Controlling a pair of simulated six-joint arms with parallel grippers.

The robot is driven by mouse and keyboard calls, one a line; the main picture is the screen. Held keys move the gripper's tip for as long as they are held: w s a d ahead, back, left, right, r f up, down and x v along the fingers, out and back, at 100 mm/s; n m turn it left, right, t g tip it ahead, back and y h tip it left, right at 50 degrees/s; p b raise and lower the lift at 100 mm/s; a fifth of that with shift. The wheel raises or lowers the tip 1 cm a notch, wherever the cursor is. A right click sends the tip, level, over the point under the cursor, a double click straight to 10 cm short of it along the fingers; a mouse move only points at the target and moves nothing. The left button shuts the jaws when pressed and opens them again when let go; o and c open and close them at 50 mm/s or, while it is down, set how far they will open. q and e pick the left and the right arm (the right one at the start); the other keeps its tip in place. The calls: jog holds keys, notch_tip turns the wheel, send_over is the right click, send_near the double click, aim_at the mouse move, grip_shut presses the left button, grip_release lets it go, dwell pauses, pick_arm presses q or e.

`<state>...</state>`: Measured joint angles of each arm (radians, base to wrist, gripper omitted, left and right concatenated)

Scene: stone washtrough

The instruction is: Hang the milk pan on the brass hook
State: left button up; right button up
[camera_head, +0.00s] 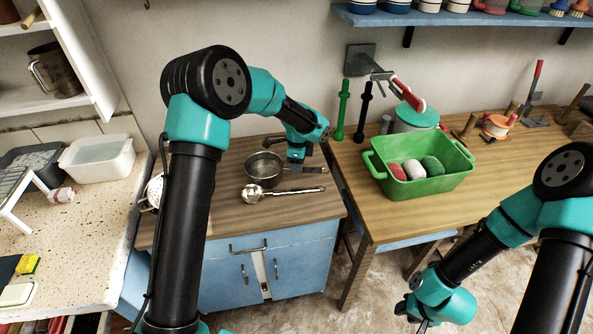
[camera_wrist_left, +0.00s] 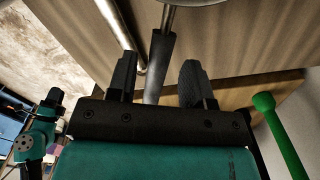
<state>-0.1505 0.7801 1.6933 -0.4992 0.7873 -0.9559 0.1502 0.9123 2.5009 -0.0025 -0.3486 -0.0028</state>
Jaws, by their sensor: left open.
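The milk pan (camera_head: 264,170) is a small grey metal pan, upright on the wooden top of the blue cabinet, its handle pointing right. My left gripper (camera_head: 296,168) is over that handle. In the left wrist view, my left gripper (camera_wrist_left: 157,80) is open, with the dark pan handle (camera_wrist_left: 160,62) between its fingers; contact cannot be told. The pan's rim shows at that view's top edge. A small hook (camera_head: 147,5), possibly the brass hook, is on the wall at the top left. My right gripper (camera_head: 424,318) is low at the bottom edge, its jaws unclear.
A metal ladle (camera_head: 254,193) lies just in front of the pan, its handle (camera_head: 305,189) close to the pan's. A green tub (camera_head: 425,183) stands on the right table, near green and black upright posts. A white tub (camera_head: 98,158) sits on the left counter.

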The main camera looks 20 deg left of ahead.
pick_arm(q)
notch_tip(320, 180, up, 13)
jog(key=shift+f, duration=0.2)
jog(key=shift+d+f, duration=0.1)
jog(key=shift+f, duration=0.05)
dwell(0.4)
